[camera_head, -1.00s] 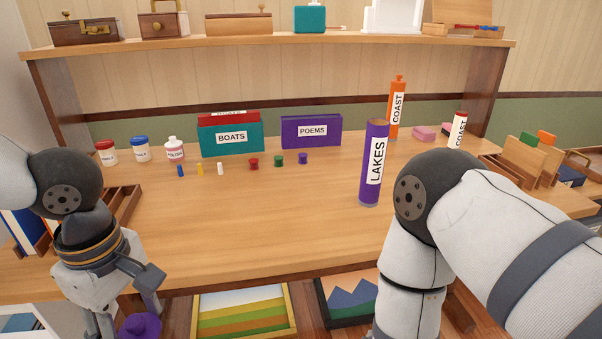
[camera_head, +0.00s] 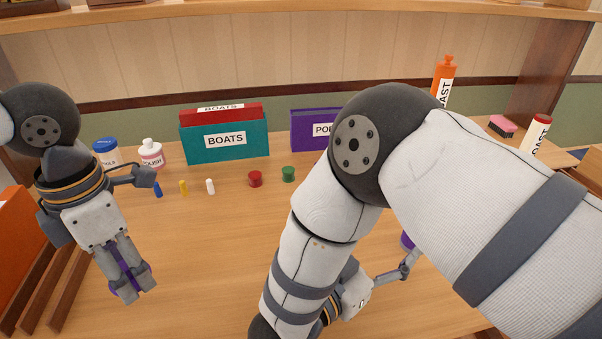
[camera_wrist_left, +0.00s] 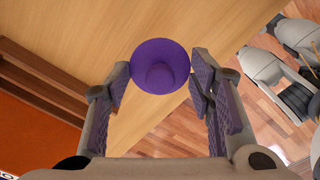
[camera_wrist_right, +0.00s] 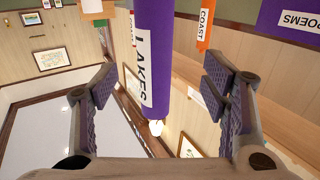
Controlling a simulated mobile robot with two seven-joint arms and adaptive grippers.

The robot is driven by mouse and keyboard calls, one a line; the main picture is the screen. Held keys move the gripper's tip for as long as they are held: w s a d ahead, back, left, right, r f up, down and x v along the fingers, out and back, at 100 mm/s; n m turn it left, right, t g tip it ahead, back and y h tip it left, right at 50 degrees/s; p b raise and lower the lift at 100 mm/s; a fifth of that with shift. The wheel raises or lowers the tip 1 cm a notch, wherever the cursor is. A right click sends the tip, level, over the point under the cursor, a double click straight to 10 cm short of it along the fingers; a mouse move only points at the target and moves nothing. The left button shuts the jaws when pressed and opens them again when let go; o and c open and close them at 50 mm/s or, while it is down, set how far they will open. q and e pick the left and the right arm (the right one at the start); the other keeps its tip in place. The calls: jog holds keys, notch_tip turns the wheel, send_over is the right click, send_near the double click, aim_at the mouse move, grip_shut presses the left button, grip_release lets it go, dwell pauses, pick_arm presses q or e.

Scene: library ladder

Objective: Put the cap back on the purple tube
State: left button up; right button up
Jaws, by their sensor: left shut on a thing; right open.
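The purple tube labelled LAKES stands in the right wrist view (camera_wrist_right: 155,60) between the spread fingers of my right gripper (camera_wrist_right: 160,90), which is open. In the head view my right arm hides nearly all of the tube; only a sliver of purple (camera_head: 407,241) shows by the right gripper (camera_head: 408,264). The purple cap (camera_wrist_left: 160,66) is held between the fingertips of my left gripper (camera_wrist_left: 163,75), its round face with a central knob visible. In the head view the left gripper (camera_head: 138,287) hangs over the left part of the table; the cap is not clearly visible there.
A wooden rack (camera_head: 50,285) is at the left edge. Small red (camera_head: 255,179) and green (camera_head: 288,174) caps, chalk-like pieces, bottles and the BOATS box (camera_head: 225,142) stand behind. An orange COAST tube (camera_head: 445,75) stands at the back right. The middle table is clear.

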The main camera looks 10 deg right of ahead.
pick_arm(q)
jog(key=shift+s+r, duration=0.1)
jog(key=shift+s, duration=0.3)
notch_tip(320, 180, down, 4)
jog(key=shift+r+g+b, duration=0.2)
jog(key=shift+g+b, duration=0.2)
jog(key=shift+b, duration=0.25)
pick_arm(e)
jog(key=x, duration=0.6)
jog(key=shift+s+d+f, duration=0.15)
jog(key=shift+s+d, duration=0.05)
pick_arm(q)
jog(key=shift+r, duration=0.1)
pick_arm(e)
jog(key=shift+w+d, duration=0.15)
pick_arm(q)
jog(key=shift+g, duration=0.4)
notch_tip(320, 180, down, 4)
jog(key=shift+s+f+b, duration=0.1)
jog(key=shift+b, duration=0.7)
pick_arm(e)
jog(key=w+d, duration=0.1)
jog(key=d, duration=0.1)
jog(key=w+d+f, duration=0.1)
jog(key=d, duration=0.1)
jog(key=shift+w, duration=0.15)
jog(key=shift+w+d, duration=0.15)
jog(key=shift+w, duration=0.05)
jog(key=shift+r, duration=0.2)
jog(key=c, duration=1.3)
